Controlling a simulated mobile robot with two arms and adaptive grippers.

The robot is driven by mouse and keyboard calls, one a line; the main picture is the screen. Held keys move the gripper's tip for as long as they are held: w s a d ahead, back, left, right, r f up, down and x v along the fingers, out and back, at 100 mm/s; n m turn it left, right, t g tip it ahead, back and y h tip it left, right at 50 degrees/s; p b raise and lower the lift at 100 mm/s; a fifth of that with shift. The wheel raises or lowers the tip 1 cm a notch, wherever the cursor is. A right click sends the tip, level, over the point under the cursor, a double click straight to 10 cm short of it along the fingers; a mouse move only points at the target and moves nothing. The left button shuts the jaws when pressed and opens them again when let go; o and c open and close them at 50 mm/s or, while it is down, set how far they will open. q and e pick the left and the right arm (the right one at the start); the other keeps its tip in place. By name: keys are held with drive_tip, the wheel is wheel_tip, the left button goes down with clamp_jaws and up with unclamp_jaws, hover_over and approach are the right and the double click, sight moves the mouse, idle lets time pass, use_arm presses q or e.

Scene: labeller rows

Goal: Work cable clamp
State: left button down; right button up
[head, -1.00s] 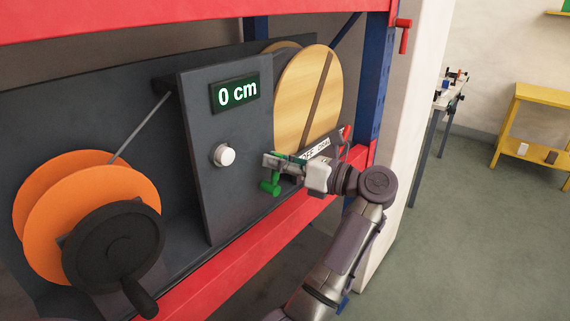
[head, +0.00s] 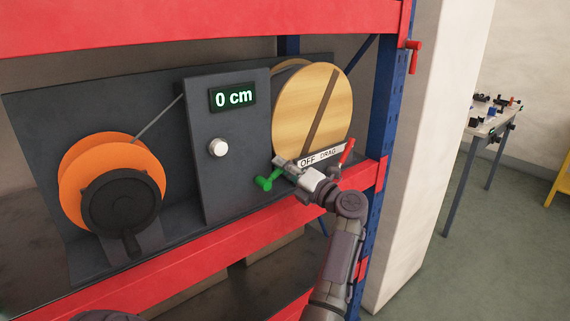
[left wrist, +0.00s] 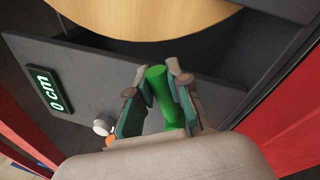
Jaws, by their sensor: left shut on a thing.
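The cable clamp appears to be the green handle (head: 266,182) low on the right of the grey machine panel, below the wooden disc. My left gripper (head: 282,168) is at it, its arm rising from the bottom of the head view. In the left wrist view the green handle (left wrist: 159,90) stands between the two teal-padded fingers (left wrist: 160,102), and they are shut on it. The fingers hide part of the handle and its mount. My right gripper is not in view.
A display (head: 233,96) reads 0 cm above a white knob (head: 218,148). An orange reel (head: 80,185) with a black crank (head: 122,203) is at left. A wooden disc (head: 300,110), an OFF DRAG label (head: 318,157) and a red lever (head: 347,151) are near my gripper. Red shelf beams (head: 180,262) bound the space.

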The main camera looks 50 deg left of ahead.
use_arm(q)
drive_tip(key=shift+w+f+m+t, duration=0.15)
drive_tip(key=shift+f+m, duration=0.1)
drive_tip(key=shift+m, duration=0.35)
drive_tip(key=shift+w+f+m+t, duration=0.15)
drive_tip(key=shift+f+m, duration=0.1)
drive_tip(key=shift+m, duration=0.35)
drive_tip(key=c, duration=1.1)
unclamp_jaws()
drive_tip(key=shift+d+f, duration=0.25)
drive_tip(key=shift+d, duration=1)
drive_tip(key=shift+d+f, duration=0.2)
drive_tip(key=shift+d, duration=1)
drive_tip(key=shift+d+f, duration=0.25)
drive_tip(key=shift+d, duration=1)
drive_tip(key=shift+w, duration=0.1)
